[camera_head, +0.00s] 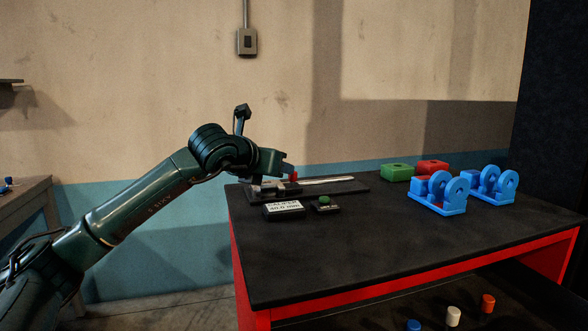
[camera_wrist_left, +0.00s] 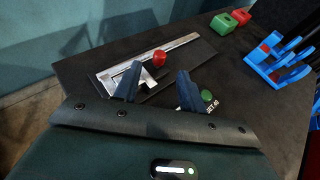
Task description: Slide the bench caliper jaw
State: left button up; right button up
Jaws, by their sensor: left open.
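The bench caliper lies on a dark base plate at the table's far left corner; its silver beam (camera_head: 325,181) runs to the right, and the beam also shows in the left wrist view (camera_wrist_left: 180,46). The sliding jaw's red knob (camera_head: 293,177) stands up from the beam, and this knob (camera_wrist_left: 159,58) is just beyond my fingertips in the wrist view. My left gripper (camera_wrist_left: 157,78) is open, its two fingers apart around the near side of the jaw, with nothing clearly between them. In the head view it partly hides the caliper. My right gripper is not in view.
A display box (camera_head: 284,209) and a small box with a green button (camera_head: 324,204) stand before the caliper. Green (camera_head: 397,172) and red (camera_head: 432,167) blocks and blue bracket-like parts (camera_head: 437,194) sit to the right. The table's front half (camera_head: 330,255) is clear.

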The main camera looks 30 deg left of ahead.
pick_arm(q)
jog(key=p+x, duration=0.1)
jog(key=x, duration=0.7)
jog(key=shift+w+f+p, duration=0.2)
jog(key=shift+w+p, duration=0.15)
grip_shut()
